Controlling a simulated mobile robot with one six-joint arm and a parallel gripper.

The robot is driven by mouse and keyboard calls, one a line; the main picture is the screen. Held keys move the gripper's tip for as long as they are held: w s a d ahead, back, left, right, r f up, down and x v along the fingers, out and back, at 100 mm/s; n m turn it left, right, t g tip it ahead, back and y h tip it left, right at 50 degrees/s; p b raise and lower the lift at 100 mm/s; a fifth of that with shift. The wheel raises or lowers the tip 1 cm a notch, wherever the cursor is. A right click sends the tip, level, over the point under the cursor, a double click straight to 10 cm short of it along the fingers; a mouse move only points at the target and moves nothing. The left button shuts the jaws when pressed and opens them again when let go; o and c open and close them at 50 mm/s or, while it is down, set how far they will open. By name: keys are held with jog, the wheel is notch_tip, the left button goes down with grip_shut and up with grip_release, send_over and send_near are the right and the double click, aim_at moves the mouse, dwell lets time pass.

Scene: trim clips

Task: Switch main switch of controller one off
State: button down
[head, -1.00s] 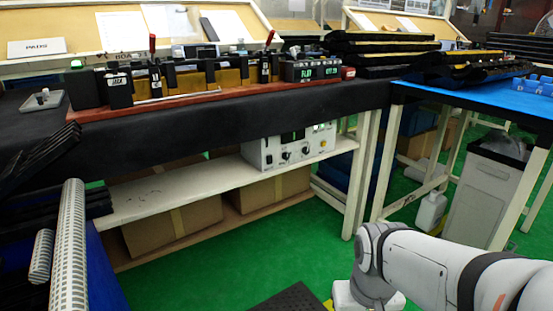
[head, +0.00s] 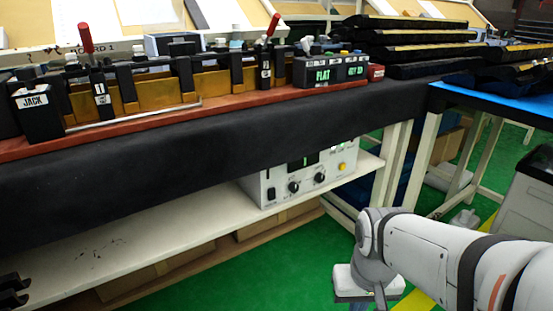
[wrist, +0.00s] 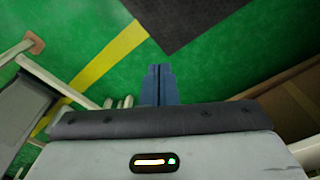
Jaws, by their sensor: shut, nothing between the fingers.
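A white controller box (head: 305,180) stands on the white shelf under the black-covered bench in the head view. Its front has a dark rocker switch (head: 271,194) at the lower left, two black knobs, a yellow button and a dark display with a green light. I cannot read a number on it, nor tell the switch's position. My gripper (wrist: 158,70) shows in the wrist view with its two blue fingers together and nothing between them. It points at the green floor, apart from the controller. In the head view my arm is at the lower right, in front of the shelf.
Green floor is open in front.

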jog(key=shift+w+d, duration=0.1)
jog(key=shift+w, duration=0.1)
jog(key=w+r+m+t+p, duration=0.2)
jog(key=w+r+m+p, duration=0.15)
jog(key=w+p, duration=0.5)
jog(key=w+r+m+t+p, duration=0.25)
jog(key=w+r+p, duration=0.25)
jog(key=p, duration=0.6)
jog(key=w+a+r+m+t+y+p, duration=0.1)
jog(key=w+a+r+m+y+p, duration=0.2)
jog(key=a+p, duration=0.6)
notch_tip(320, 180, up, 2)
jog(key=m+y+p, duration=0.1)
jog(key=m+p, duration=0.1)
jog(key=p, duration=0.2)
jog(key=shift+w+y, duration=0.3)
jog(key=shift+w, duration=0.05)
jog(key=shift+f+t, duration=0.1)
jog(key=shift+t, duration=0.15)
